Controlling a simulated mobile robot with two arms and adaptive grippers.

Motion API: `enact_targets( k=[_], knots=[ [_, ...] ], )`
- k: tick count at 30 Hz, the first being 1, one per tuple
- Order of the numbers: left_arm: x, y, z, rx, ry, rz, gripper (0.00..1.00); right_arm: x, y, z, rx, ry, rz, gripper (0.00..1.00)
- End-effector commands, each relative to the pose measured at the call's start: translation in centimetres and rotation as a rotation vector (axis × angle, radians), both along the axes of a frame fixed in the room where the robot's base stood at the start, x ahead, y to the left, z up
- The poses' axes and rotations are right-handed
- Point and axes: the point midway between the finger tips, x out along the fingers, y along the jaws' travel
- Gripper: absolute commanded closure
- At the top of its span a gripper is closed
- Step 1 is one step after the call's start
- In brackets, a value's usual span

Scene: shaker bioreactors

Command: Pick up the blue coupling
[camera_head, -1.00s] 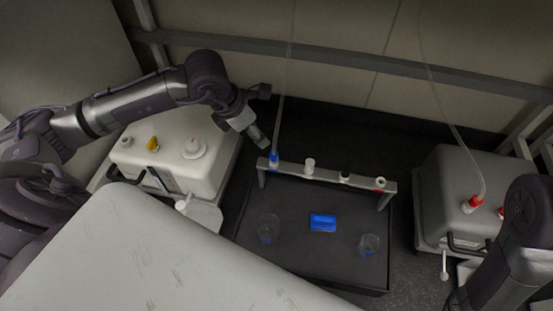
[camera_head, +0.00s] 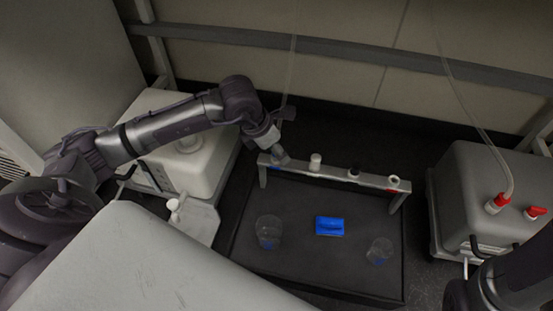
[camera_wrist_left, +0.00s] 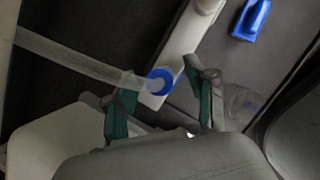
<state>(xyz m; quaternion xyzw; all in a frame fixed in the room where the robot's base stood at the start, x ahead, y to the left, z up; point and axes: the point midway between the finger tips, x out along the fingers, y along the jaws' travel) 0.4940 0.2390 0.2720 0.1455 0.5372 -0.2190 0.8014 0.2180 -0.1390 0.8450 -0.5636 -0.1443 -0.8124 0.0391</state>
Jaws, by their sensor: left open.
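The blue coupling (camera_wrist_left: 160,82) is a blue ring on the end of a clear tube, at the left end of the grey rail (camera_head: 335,172). In the wrist view it lies between the tips of my left gripper (camera_wrist_left: 160,93), whose green-padded fingers are open on either side. I cannot tell whether either finger touches it. In the head view my left gripper (camera_head: 280,154) is over the rail's left end and hides the coupling. My right arm shows at the lower right, but its gripper is out of view.
White, black and red-marked fittings sit along the rail. A blue block (camera_head: 329,226) and two clear cups (camera_head: 268,232) (camera_head: 379,251) are on the dark tray (camera_head: 300,265). A white bioreactor (camera_head: 190,162) stands left and a grey one (camera_head: 480,195) right, with red couplings.

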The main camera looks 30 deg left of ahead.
Motion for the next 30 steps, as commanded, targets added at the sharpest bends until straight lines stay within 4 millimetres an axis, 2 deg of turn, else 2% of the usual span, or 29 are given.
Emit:
enact_targets(
  k=[7,15,17,25,30],
  knots=[
    [0.1,0.0,-0.1,0.001,-0.002,0.001,0.46,0.0,0.0,-0.1,0.000,0.000,0.000,0.60],
    [0.1,0.0,-0.1,0.001,-0.002,0.001,0.91,0.0,0.0,-0.1,-0.001,-0.001,0.000,0.60],
    [0.1,0.0,-0.1,0.001,-0.002,0.001,0.99,0.0,0.0,-0.1,-0.001,-0.001,0.000,0.60],
    [0.1,0.0,0.1,0.001,-0.002,0.001,0.99,0.0,0.0,0.0,-0.001,-0.001,0.000,0.60],
    [0.2,0.0,1.3,0.001,-0.003,0.000,0.99,0.0,0.0,1.1,-0.001,-0.001,0.000,0.60]
  ],
)
